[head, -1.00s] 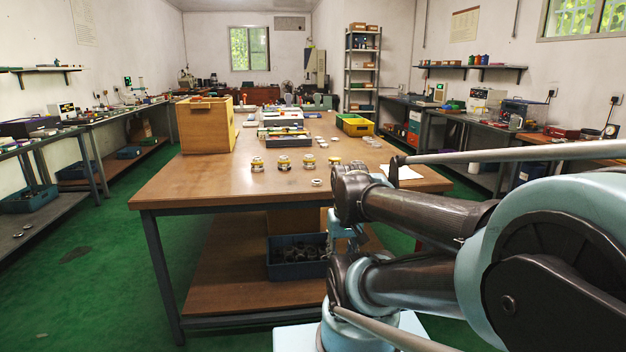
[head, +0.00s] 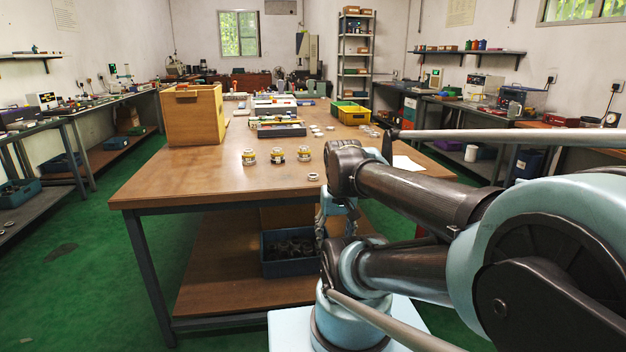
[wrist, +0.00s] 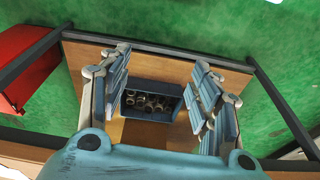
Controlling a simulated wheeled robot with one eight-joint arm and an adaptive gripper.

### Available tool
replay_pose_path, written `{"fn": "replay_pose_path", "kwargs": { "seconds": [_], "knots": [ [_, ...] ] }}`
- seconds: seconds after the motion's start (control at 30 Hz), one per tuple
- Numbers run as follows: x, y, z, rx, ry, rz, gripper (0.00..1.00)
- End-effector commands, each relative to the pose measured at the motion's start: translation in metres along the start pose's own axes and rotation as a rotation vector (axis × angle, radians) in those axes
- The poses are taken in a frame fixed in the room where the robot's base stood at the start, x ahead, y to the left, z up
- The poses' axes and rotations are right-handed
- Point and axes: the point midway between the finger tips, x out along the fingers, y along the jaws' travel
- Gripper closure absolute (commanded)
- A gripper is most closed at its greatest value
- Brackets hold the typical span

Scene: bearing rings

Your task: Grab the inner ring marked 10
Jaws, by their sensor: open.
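Several small pale rings lie on the wooden table (head: 165,185). One single ring (head: 313,176) is near the front edge, and a group of flat rings (head: 318,131) lies further back. Three short stacks or jar-like pieces, left (head: 248,157), middle (head: 277,155) and right (head: 304,153), stand in a row. No number can be read, so I cannot tell which ring is marked 10. My gripper (wrist: 162,68) is open and empty in the wrist view. Its fingers frame a blue bin (wrist: 170,87) of dark ring-like parts, which lies beyond them.
The blue bin also shows on the table's lower shelf (head: 220,275) in the head view. A wooden box (head: 193,115), grey trays (head: 280,130) and a yellow bin (head: 352,116) stand on the table. The front left tabletop is clear. Side benches line both walls.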

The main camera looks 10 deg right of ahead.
Motion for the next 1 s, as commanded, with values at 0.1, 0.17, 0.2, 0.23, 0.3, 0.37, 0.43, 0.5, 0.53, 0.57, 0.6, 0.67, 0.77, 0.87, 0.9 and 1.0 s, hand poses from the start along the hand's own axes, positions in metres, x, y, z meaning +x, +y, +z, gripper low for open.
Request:
{"fn": "replay_pose_path", "kwargs": {
  "seconds": [0.1,0.17,0.2,0.23,0.3,0.37,0.43,0.5,0.53,0.57,0.6,0.67,0.77,0.87,0.9,1.0],
  "knots": [
    [-0.025,-0.002,-0.027,0.093,-0.016,-0.006,0.43],
    [-0.039,-0.003,-0.043,0.157,-0.027,-0.009,0.43],
    [-0.048,-0.004,-0.054,0.200,-0.034,-0.011,0.43],
    [-0.054,-0.004,-0.063,0.232,-0.040,-0.012,0.43],
    [-0.069,-0.005,-0.083,0.308,-0.054,-0.013,0.43],
    [-0.080,-0.005,-0.100,0.373,-0.066,-0.014,0.43],
    [-0.093,-0.006,-0.121,0.450,-0.079,-0.015,0.43],
    [-0.104,-0.006,-0.142,0.526,-0.094,-0.015,0.43],
    [-0.108,-0.006,-0.151,0.559,-0.100,-0.014,0.43],
    [-0.113,-0.006,-0.161,0.591,-0.106,-0.013,0.43],
    [-0.118,-0.005,-0.173,0.634,-0.114,-0.012,0.43],
    [-0.126,-0.005,-0.192,0.698,-0.127,-0.009,0.43],
    [-0.137,-0.004,-0.224,0.805,-0.147,-0.005,0.43],
    [-0.146,-0.003,-0.255,0.913,-0.169,0.002,0.43],
    [-0.149,-0.002,-0.268,0.955,-0.177,0.006,0.43],
    [-0.154,0.000,-0.300,1.060,-0.198,0.016,0.43]
  ]
}}
